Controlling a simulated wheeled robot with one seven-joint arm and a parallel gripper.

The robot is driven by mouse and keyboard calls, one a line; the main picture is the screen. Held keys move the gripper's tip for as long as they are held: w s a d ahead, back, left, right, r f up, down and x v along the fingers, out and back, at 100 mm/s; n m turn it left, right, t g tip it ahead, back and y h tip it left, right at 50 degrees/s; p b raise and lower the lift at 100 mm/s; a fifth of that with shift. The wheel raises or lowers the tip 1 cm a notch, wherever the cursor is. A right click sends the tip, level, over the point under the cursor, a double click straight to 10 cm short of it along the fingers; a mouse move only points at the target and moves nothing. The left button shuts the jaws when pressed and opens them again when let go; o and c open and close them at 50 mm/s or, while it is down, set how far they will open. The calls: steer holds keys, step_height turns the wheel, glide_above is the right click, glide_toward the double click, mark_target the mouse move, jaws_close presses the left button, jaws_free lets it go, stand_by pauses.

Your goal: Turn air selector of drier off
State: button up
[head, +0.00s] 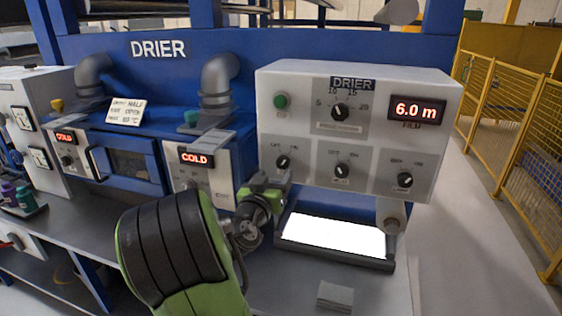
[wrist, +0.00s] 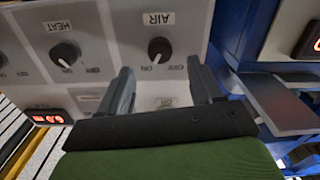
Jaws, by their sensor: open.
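The drier control panel (head: 360,120) is a white box with several black knobs. The air selector (wrist: 160,50) is a round black knob under an upside-down AIR label in the wrist view. Its white mark points down, toward the ON label; OFF is to the right of ON. In the head view it appears to be the lower-left knob (head: 283,162). My gripper (wrist: 160,65) is open and empty, its two dark fingers on either side below the knob, apparently not touching it. In the head view my gripper (head: 280,186) is just below the lower-left knob.
The HEAT knob (wrist: 65,53) is left of the air selector in the wrist view. A red display (head: 417,110) reads 6.0 m. A lit white panel (head: 333,235) lies below the control box. The blue drier cabinet (head: 135,160) stands left of my gripper.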

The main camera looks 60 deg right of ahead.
mark_target(282, 165)
steer(key=d, duration=0.2)
steer(key=d+p, duration=0.1)
steer(key=d, duration=0.1)
steer(key=w+d, duration=0.1)
steer(key=d, duration=0.1)
steer(key=shift+d+p, duration=0.3)
steer(key=shift+d, duration=0.05)
steer(key=c, duration=1.1)
steer(key=shift+o, duration=0.2)
steer(key=shift+n, duration=0.3)
steer(key=n, duration=0.5)
steer(key=n+p, duration=0.1)
steer(key=n, duration=0.5)
steer(key=shift+n, duration=0.3)
steer(key=o, duration=1.1)
steer(key=shift+c, duration=0.2)
